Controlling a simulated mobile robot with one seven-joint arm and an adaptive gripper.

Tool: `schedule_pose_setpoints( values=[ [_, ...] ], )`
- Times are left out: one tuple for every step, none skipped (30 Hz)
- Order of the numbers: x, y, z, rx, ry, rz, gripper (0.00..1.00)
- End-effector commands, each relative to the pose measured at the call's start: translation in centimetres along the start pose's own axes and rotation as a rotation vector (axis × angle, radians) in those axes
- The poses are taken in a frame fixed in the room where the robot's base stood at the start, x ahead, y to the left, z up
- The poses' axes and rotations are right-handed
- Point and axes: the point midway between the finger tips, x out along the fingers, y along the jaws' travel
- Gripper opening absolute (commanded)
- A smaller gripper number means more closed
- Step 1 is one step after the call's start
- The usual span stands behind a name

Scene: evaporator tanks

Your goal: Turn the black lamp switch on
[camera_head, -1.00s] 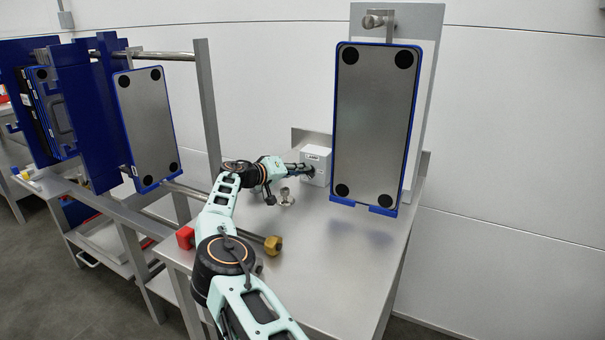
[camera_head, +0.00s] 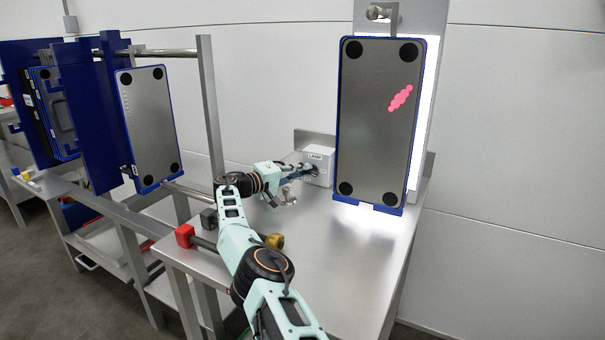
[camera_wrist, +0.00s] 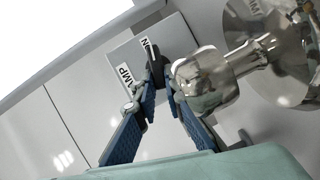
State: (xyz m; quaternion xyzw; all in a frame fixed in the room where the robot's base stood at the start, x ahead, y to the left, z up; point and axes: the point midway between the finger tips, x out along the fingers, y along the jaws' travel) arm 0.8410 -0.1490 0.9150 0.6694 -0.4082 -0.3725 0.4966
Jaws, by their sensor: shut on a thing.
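The black lamp switch (camera_wrist: 157,62) is on a light grey box with a LAMP label and a second label that seems to read ON. That box (camera_head: 321,158) stands at the back of the steel table. My gripper (camera_wrist: 160,84) has its blue-padded fingers closed in on the switch, one on each side. In the head view my gripper (camera_head: 308,171) reaches the box front, and the switch is mostly hidden there. A bright white light glows behind and below the blue-framed plate (camera_head: 378,145), which shows a pink patch.
A shiny metal fitting (camera_head: 288,196) stands on the table just in front of my gripper; a metal fitting (camera_wrist: 215,80) shows close to the right finger. A rack with another framed plate (camera_head: 148,120) is at left. The table's right front is clear.

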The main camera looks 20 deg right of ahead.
Motion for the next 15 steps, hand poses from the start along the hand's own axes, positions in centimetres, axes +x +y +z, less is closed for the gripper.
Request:
schedule_pose_setpoints(
  values=[
    [0.46, 0.25, 0.28, -0.003, -0.006, 0.006, 0.00],
    [0.47, 0.26, 0.28, -0.003, -0.006, 0.006, 0.00],
    [0.47, 0.27, 0.28, -0.004, -0.006, 0.006, 0.00],
    [0.48, 0.27, 0.29, -0.004, -0.007, 0.006, 0.00],
    [0.48, 0.28, 0.29, -0.004, -0.007, 0.006, 0.00],
    [0.48, 0.29, 0.29, -0.004, -0.007, 0.006, 0.00],
    [0.49, 0.29, 0.30, -0.003, -0.007, 0.006, 0.00],
    [0.50, 0.29, 0.30, -0.003, -0.007, 0.006, 0.00],
    [0.50, 0.29, 0.31, -0.003, -0.007, 0.006, 0.00],
    [0.50, 0.30, 0.31, -0.003, -0.007, 0.006, 0.00],
    [0.51, 0.30, 0.31, -0.003, -0.007, 0.006, 0.00],
    [0.51, 0.30, 0.32, -0.003, -0.008, 0.006, 0.14],
    [0.51, 0.30, 0.32, -0.002, -0.008, 0.006, 0.18],
    [0.52, 0.30, 0.32, -0.002, -0.008, 0.006, 0.21],
    [0.52, 0.29, 0.33, -0.002, -0.008, 0.006, 0.25]
  ],
)
